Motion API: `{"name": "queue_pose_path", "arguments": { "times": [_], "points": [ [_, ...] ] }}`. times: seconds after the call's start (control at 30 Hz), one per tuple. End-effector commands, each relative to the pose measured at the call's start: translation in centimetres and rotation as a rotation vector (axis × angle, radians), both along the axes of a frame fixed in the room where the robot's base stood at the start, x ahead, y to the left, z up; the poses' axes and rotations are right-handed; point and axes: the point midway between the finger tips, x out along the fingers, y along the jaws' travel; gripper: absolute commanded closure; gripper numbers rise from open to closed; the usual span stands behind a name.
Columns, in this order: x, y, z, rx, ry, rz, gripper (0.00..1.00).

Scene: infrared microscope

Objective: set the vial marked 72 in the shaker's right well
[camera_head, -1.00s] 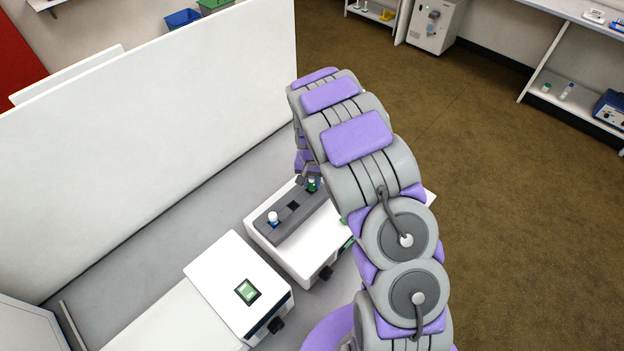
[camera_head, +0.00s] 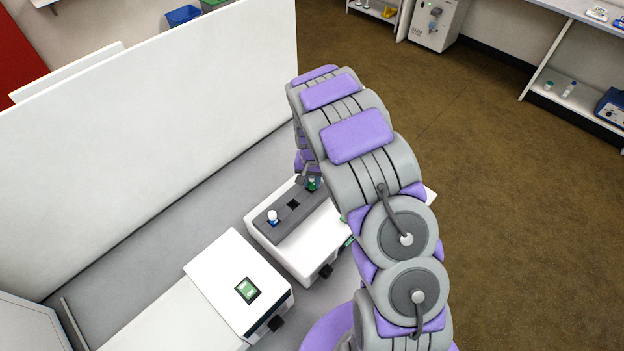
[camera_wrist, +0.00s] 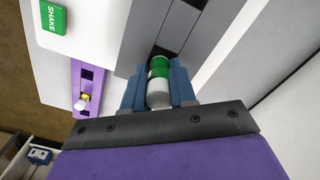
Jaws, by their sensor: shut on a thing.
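The shaker is a white box (camera_head: 300,258) with a dark grey well block (camera_head: 277,232) on top. No number is readable. The middle well (camera_head: 293,204) is empty.
A tall white panel (camera_head: 150,130) rises behind. The wrist view shows a green SHAKE button (camera_wrist: 53,17) and a yellow-and-white item (camera_wrist: 82,101) on a purple strip (camera_wrist: 90,77).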

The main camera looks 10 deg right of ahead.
Motion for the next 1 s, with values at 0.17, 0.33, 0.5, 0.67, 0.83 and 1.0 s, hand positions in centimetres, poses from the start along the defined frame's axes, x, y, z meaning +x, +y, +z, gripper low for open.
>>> {"name": "queue_pose_path", "arguments": {
  "times": [0.17,0.33,0.5,0.67,0.83,1.0],
  "points": [
    [-0.41,-0.04,-0.45,0.000,0.012,-0.001,1.00],
    [-0.41,-0.04,-0.60,0.000,0.012,-0.001,1.00],
    [-0.31,-0.04,-0.44,0.000,0.008,-0.001,0.58],
    [-0.30,-0.03,-0.25,0.000,0.003,-0.001,0.44],
    [-0.24,-0.02,-0.19,-0.001,0.001,-0.001,0.43],
    [-0.21,-0.02,-0.15,0.000,0.000,0.000,0.27]
  ]
}}
